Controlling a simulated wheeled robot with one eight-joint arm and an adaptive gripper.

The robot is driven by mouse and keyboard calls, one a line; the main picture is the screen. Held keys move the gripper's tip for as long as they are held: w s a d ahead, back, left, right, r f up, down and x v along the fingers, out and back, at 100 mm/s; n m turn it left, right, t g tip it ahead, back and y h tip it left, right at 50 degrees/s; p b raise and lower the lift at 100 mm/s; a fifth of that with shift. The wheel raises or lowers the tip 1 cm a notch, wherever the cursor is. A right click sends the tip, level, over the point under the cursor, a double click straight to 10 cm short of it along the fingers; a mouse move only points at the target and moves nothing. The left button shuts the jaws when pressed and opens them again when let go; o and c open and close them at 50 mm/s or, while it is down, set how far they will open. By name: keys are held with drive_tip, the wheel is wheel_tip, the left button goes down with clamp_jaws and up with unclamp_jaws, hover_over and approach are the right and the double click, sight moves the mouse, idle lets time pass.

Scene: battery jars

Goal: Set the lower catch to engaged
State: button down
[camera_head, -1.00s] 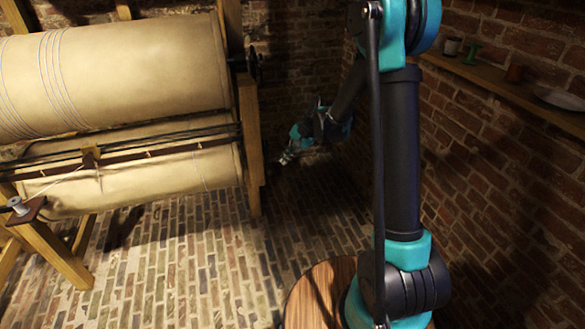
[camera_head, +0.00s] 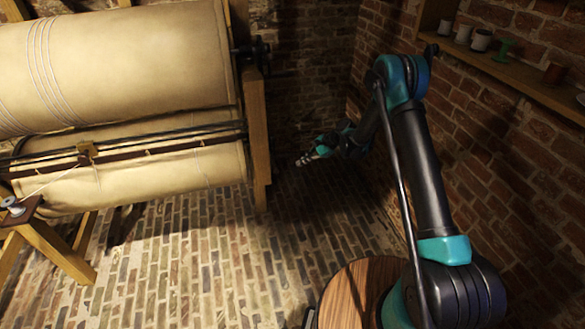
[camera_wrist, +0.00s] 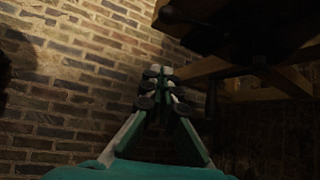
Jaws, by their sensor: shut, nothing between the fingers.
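Two large cream rollers, an upper one (camera_head: 130,60) and a lower one (camera_head: 150,165), lie in a wooden frame (camera_head: 258,130) at the left of the head view. A dark fitting (camera_head: 252,50) sits high on the frame's right post. I cannot make out a lower catch or its setting. My gripper (camera_head: 303,161) is small in the head view, in open air to the right of the post and apart from it. In the wrist view my gripper (camera_wrist: 161,72) has its fingertips together, with nothing held. A dark, unclear shape (camera_wrist: 235,25) is beyond it at upper right.
A small spool (camera_head: 12,205) stands on a wooden support at left.

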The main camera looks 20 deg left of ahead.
drive_tip(key=shift+w+f, duration=0.15)
drive_tip(key=shift+f, duration=0.05)
drive_tip(key=s+a+f, duration=0.3)
drive_tip(key=a, duration=0.5)
drive_tip(key=shift+s+f, duration=0.25)
drive_tip(key=shift+s, duration=0.05)
idle(0.4)
